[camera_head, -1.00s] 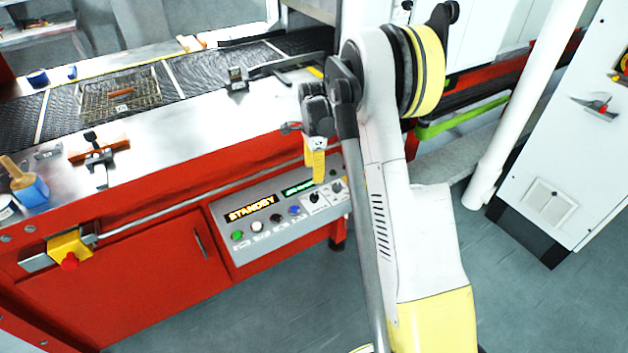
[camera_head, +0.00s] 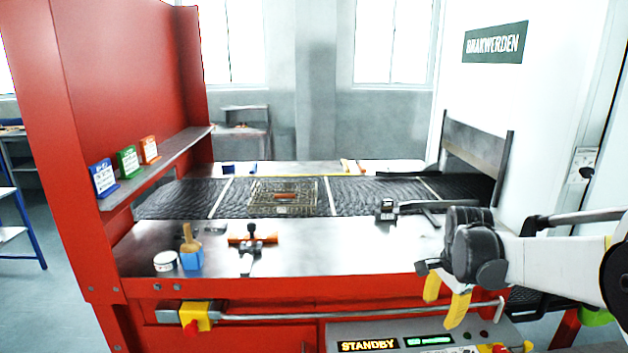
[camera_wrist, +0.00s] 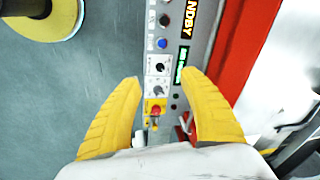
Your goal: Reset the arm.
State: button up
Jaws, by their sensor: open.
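My gripper (camera_head: 445,297) has yellow fingers and is at the right in the head view. It hangs in front of the machine's front edge, above the control panel (camera_head: 400,340). In the wrist view my gripper (camera_wrist: 165,95) shows two yellow fingers spread apart with nothing between them. Behind them the same control panel (camera_wrist: 172,48) shows knobs, buttons and a red button on yellow. My arm reaches in from the right edge of the head view. The panel display reads STANDBY.
A mesh belt (camera_head: 345,198) carries a wire basket (camera_head: 264,209) with an orange item. A steel ledge holds a blue pot (camera_head: 191,259) with a brush, a white tub (camera_head: 166,261) and an orange-handled tool (camera_head: 250,240). A rail (camera_head: 330,317) runs along the red front.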

jog(key=s+a+r+n+t, duration=0.2)
jog(key=s+a+n, duration=0.3)
jog(key=s, duration=0.6)
jog(key=s+a+r+n+t, duration=0.3)
jog(key=s+a+n, duration=0.3)
jog(key=s+n, duration=0.3)
jog(key=shift+s+r, duration=0.5)
jog(key=shift+s, duration=0.45)
